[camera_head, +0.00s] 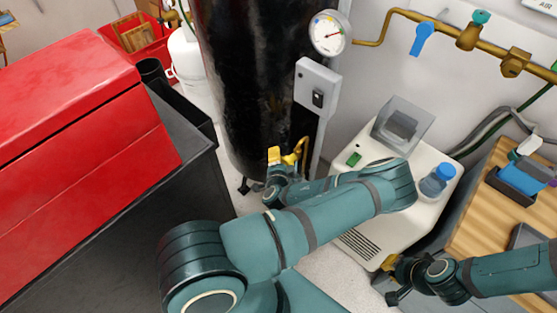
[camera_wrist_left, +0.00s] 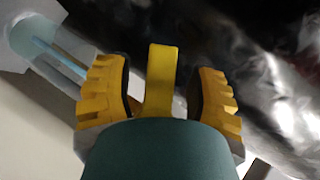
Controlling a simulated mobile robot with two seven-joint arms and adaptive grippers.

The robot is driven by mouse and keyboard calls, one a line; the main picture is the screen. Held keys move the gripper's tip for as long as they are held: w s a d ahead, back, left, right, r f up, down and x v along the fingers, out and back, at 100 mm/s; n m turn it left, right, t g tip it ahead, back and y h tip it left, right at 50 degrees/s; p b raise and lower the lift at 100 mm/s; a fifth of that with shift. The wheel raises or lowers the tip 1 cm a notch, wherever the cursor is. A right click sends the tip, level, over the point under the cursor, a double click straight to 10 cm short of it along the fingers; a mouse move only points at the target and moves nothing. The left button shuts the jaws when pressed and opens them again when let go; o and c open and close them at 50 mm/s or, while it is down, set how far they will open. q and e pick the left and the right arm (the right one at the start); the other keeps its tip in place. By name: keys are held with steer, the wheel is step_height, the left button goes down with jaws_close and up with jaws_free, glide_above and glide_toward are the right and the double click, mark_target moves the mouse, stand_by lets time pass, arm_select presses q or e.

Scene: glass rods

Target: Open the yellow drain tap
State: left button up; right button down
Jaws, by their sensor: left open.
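The yellow drain tap handle (camera_wrist_left: 161,80) stands upright in the left wrist view as a flat yellow lever. My left gripper (camera_wrist_left: 158,86) is open, with one ridged yellow finger on each side of the lever and a gap showing on both sides. In the head view, my left arm reaches across to the foot of the black tank, where a small yellow part (camera_head: 274,155) shows beside a curved brass pipe (camera_head: 301,151); the arm hides most of the gripper there. My right gripper (camera_head: 389,279) hangs at lower right, away from the tap; its finger gap is unclear.
The black tank (camera_head: 240,80) rises behind the tap. A red chest (camera_head: 75,150) on a dark cabinet is at left. A wooden bench (camera_head: 490,215) is at right.

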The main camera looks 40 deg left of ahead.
arm_select(q)
steer(key=shift+w+a+f, duration=0.1)
steer(key=shift+w+a, duration=0.05)
steer(key=shift+w, duration=0.05)
jaws_close()
stand_by(0.3)
